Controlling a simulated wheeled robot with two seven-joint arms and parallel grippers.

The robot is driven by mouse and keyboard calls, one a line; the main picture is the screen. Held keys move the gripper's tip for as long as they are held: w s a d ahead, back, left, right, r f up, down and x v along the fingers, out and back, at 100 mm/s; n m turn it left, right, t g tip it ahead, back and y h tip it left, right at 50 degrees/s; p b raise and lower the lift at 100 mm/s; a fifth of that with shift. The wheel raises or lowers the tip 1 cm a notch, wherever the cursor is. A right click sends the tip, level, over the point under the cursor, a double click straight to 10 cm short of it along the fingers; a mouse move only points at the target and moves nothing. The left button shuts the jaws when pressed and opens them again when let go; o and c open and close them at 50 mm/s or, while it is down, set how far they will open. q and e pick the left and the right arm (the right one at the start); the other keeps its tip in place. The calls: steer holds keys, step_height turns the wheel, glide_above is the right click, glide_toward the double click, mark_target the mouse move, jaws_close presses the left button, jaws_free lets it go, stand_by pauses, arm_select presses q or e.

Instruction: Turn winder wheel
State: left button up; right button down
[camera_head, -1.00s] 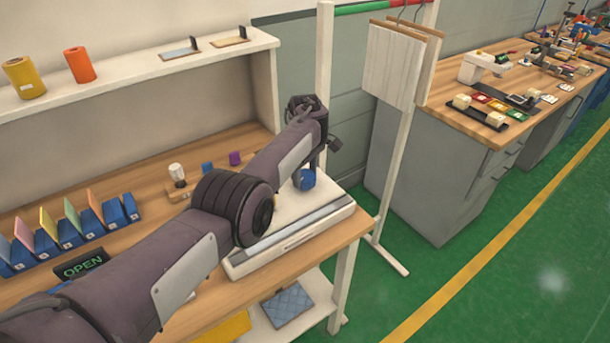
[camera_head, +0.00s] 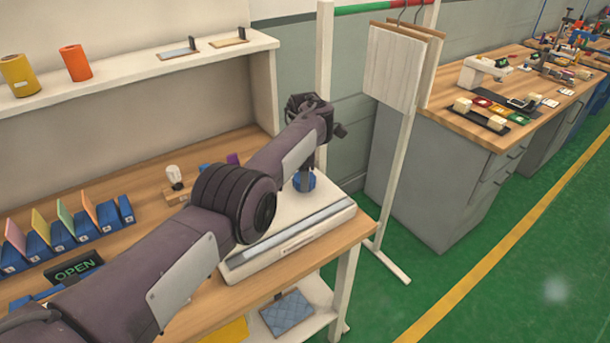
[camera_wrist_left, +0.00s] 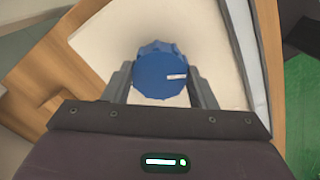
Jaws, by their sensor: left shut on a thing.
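The winder wheel is a blue ridged knob (camera_head: 304,182) on top of a white flat device (camera_head: 318,208) at the right end of the wooden bench. In the left wrist view the blue knob (camera_wrist_left: 160,70) has a short white mark on its right side. My left gripper (camera_wrist_left: 160,84) has a finger on each side of the knob and is shut on it from above. In the head view the left gripper (camera_head: 304,178) points down at the knob, and my left arm hides part of the device. My right gripper is not in view.
Blue holders with coloured cards (camera_head: 62,232) and an OPEN sign (camera_head: 74,267) stand on the bench at left. A white rack post (camera_head: 400,160) with hanging boards (camera_head: 395,66) stands just right of the bench. Green floor (camera_head: 450,285) is clear at right.

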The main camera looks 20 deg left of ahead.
arm_select(q)
steer(key=shift+w+a+r, duration=0.1)
steer(key=shift+r, duration=0.05)
stand_by(0.3)
steer(key=o, duration=0.7)
steer(key=shift+o, duration=1.3)
step_height(320, 180, up, 8)
steer(key=shift+f+b, duration=0.15)
steer(key=shift+b, duration=0.15)
